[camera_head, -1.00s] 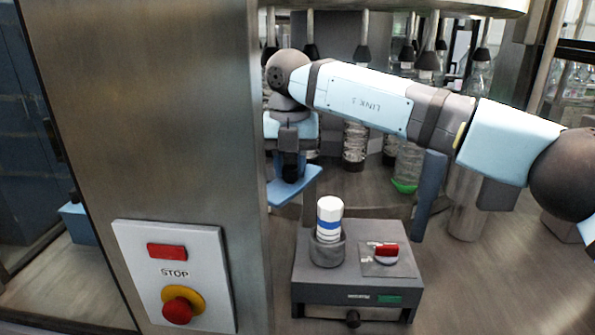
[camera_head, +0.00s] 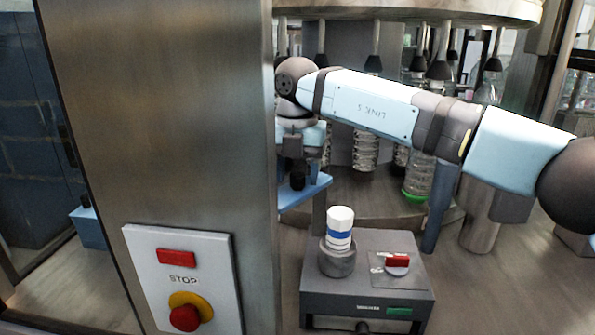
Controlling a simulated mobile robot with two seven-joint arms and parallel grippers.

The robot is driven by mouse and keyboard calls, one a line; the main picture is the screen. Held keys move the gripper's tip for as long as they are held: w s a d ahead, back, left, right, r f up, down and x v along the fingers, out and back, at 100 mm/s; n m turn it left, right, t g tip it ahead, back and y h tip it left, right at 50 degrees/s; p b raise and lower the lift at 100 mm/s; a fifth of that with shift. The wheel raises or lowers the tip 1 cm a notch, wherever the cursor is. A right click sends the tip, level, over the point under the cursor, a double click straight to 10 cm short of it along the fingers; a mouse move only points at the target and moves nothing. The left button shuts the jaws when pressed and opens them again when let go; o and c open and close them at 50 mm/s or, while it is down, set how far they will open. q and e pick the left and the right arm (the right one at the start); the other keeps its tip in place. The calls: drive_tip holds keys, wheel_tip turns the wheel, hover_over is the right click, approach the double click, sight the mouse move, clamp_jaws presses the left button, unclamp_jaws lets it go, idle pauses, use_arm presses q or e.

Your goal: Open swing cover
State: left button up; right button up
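My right arm reaches in from the right, and my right gripper (camera_head: 298,180) points down at its end, partly behind the steel post. A flat blue plate (camera_head: 306,190) is at the gripper's tip. They look in contact, but I cannot tell whether the fingers are closed on it. I cannot clearly identify the swing cover; the blue plate may be part of it, and much of that area is hidden by the post and my arm. My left gripper is not in view.
A wide steel post (camera_head: 175,120) fills the left, with a STOP panel (camera_head: 208,262) on its front. A grey box (camera_head: 345,292) holding a white and blue bottle (camera_head: 340,228) and a red switch (camera_head: 397,261) stands below my arm. Glass bottles (camera_head: 418,177) hang behind.

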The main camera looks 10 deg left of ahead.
sight(298, 174)
drive_tip(key=shift+r, duration=0.1)
wheel_tip(298, 174, up, 14)
drive_tip(key=shift+b, duration=0.3)
drive_tip(key=shift+f, duration=0.2)
